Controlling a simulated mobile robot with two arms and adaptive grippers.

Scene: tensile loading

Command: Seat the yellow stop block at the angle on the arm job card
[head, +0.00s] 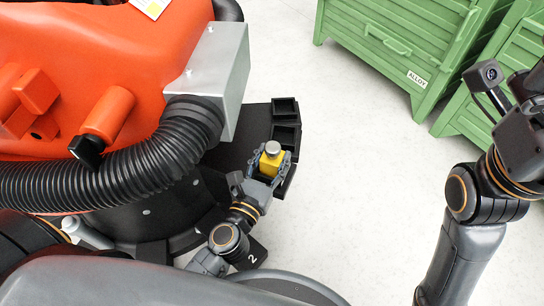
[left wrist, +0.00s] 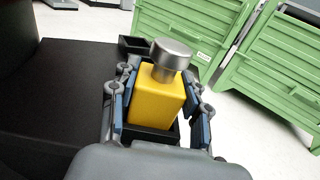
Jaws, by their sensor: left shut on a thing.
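The yellow stop block (head: 270,166) has a round silver knob on top. My left gripper (head: 269,162) is shut on it, with one finger on each side, and holds it upright at the edge of the black base under the orange arm. In the left wrist view the block (left wrist: 156,100) stands over a black open socket (left wrist: 160,134); I cannot tell whether its bottom is inside. Two further black sockets (head: 286,117) lie along the base rim beyond the block. A card (head: 151,7) sits on the orange arm, its writing unreadable.
A thick black ribbed hose (head: 110,178) and a grey metal box (head: 213,75) hang left of the sockets. Green crates (head: 400,50) stand at the back right, one labelled ALLOY. The pale floor (head: 360,170) between is clear. My right arm stands at the right.

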